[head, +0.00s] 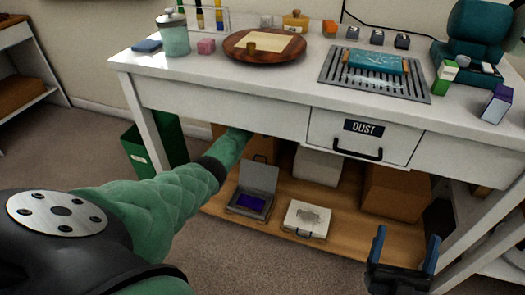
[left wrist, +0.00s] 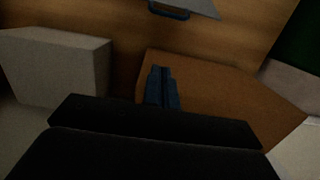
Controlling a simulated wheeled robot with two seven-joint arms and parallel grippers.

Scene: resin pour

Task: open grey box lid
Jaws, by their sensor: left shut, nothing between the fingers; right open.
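The grey box (head: 249,204) sits on the low wooden shelf under the table, in the head view. Its lid (head: 258,177) stands raised at the back, and a purple inside shows. My left arm reaches under the tabletop behind the box; its gripper is hidden there in the head view. In the left wrist view my left gripper (left wrist: 162,88) has its blue fingers together, empty, in front of a brown box. A grey piece with a blue edge (left wrist: 190,8) at the top of that view may be part of the grey box. My right gripper (head: 404,252) is open and empty at the lower right.
A closed pale box (head: 306,221) with a handle sits right of the grey box. A white box (head: 317,166) and brown cartons (head: 395,192) stand behind on the shelf. The tabletop and DUST drawer (head: 360,137) hang above. A green bin (head: 165,143) stands left.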

